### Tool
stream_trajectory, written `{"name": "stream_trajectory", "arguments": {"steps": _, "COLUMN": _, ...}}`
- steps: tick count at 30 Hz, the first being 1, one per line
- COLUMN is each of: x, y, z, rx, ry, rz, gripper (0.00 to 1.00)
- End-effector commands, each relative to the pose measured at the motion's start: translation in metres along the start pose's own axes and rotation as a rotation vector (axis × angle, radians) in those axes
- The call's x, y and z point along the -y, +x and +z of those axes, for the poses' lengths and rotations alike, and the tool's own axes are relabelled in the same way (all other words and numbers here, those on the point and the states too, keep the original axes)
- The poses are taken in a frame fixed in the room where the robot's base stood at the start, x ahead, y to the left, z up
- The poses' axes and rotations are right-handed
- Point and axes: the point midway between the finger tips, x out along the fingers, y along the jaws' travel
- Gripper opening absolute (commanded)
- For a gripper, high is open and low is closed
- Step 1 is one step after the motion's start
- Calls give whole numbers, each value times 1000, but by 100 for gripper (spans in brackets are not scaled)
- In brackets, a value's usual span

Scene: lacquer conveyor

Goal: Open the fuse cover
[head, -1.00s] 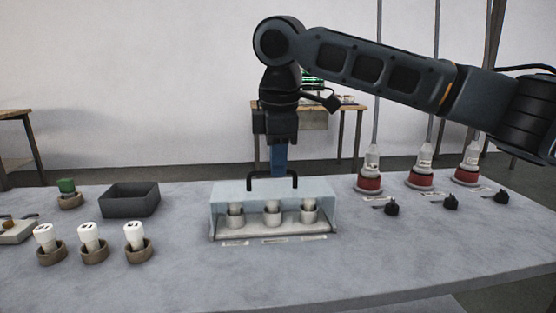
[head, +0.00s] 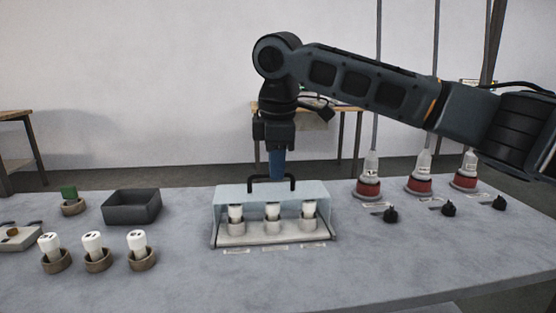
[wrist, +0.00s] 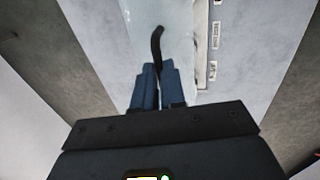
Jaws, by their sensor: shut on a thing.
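The fuse cover (head: 228,193) is a clear, pale blue box on the table, over a base with three white fuses (head: 272,212) in holders. Its black handle (head: 292,181) stands on top. My gripper (head: 276,176) points down from above and is shut on the handle at its middle. In the wrist view the blue fingers (wrist: 158,85) close around the black handle (wrist: 156,42), which sticks out past them. The cover still sits over the fuses in the head view. Part of the handle is hidden by the fingers.
Several white fuses (head: 93,245) stand in round brown holders at left, near a dark grey bin (head: 132,207) and a green piece (head: 69,193). Red-based posts (head: 368,188) and black knobs (head: 390,215) stand at right. The front of the table is clear.

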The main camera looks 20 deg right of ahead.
Motion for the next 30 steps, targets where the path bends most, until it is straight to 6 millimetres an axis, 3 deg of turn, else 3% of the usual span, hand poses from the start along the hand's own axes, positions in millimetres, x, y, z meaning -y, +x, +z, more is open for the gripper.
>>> {"name": "stream_trajectory", "arguments": {"steps": 6, "x": -40, "y": -1, "z": -2, "rx": -6, "ry": 4, "rz": -3, "gripper": 0}}
{"name": "stream_trajectory", "arguments": {"steps": 13, "x": -70, "y": 6, "z": -2, "rx": -7, "ry": 3, "rz": 2, "gripper": 0}}
{"name": "stream_trajectory", "arguments": {"steps": 28, "x": -80, "y": 14, "z": 0, "rx": -2, "ry": 0, "rz": 8, "gripper": 0}}
{"name": "stream_trajectory", "arguments": {"steps": 29, "x": -80, "y": 14, "z": 0, "rx": -2, "ry": 0, "rz": 8, "gripper": 12}}
{"name": "stream_trajectory", "arguments": {"steps": 30, "x": -80, "y": 13, "z": 0, "rx": -2, "ry": 0, "rz": 8, "gripper": 16}}
